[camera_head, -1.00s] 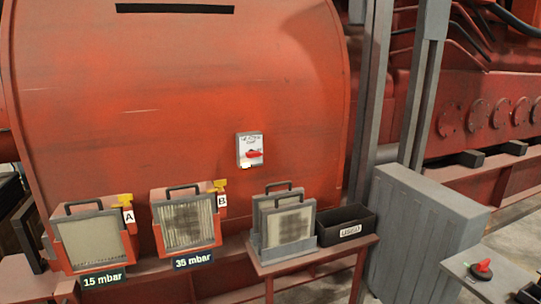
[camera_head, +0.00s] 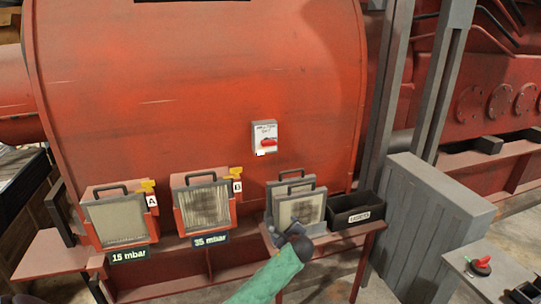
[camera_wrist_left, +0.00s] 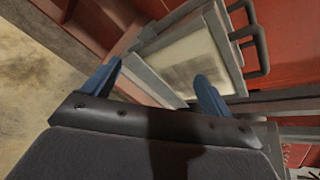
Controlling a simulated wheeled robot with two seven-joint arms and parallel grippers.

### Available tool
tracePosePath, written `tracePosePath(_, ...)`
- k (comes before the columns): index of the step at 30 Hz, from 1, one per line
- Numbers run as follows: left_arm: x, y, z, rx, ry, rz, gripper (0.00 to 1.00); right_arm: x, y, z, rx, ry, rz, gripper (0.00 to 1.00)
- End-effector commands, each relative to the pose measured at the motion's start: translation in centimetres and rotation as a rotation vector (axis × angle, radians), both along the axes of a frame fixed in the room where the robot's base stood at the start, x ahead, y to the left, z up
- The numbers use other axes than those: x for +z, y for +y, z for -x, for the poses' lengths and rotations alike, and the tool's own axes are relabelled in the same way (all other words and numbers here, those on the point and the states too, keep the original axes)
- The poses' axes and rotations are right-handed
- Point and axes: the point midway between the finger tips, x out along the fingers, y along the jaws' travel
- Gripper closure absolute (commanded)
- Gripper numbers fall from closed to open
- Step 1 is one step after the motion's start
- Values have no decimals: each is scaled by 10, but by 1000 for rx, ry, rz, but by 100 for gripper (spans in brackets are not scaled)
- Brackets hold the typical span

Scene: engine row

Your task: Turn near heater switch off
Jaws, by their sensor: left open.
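A white switch plate (camera_head: 264,137) with a red handle is on the curved red housing; its printed label is too small to read. The handle looks about horizontal. A second red switch (camera_head: 481,263) with a dark base sits on a grey box at the lower right. I cannot tell which one is the near heater switch. My left gripper (camera_head: 296,244), on a green arm, is below the plate, in front of the filter rack. In the left wrist view its blue fingers (camera_wrist_left: 158,88) are apart with nothing between them. My right gripper is not in view.
Framed filters (camera_head: 298,208) with handles stand close beyond my left gripper. A black bin (camera_head: 355,212) is to their right. Filter unit A (camera_head: 120,218) and filter unit B (camera_head: 206,205) stand left. A grey cabinet (camera_head: 425,215) stands right. The housing's front around the plate is clear.

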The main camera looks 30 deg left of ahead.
Motion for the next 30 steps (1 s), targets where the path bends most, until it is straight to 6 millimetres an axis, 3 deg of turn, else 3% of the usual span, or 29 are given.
tracePosePath(1,31,16,-23,-17,8,-85,15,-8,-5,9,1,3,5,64)
tracePosePath(6,107,62,-80,-63,71,-361,15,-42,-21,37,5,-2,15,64)
tracePosePath(12,185,106,-127,-76,158,-623,15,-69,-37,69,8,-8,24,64)
tracePosePath(15,211,121,-141,-75,193,-709,15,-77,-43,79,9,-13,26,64)
tracePosePath(20,229,133,-151,-72,223,-773,15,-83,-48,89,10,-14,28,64)
tracePosePath(30,234,164,-177,-71,227,-778,15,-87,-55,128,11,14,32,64)
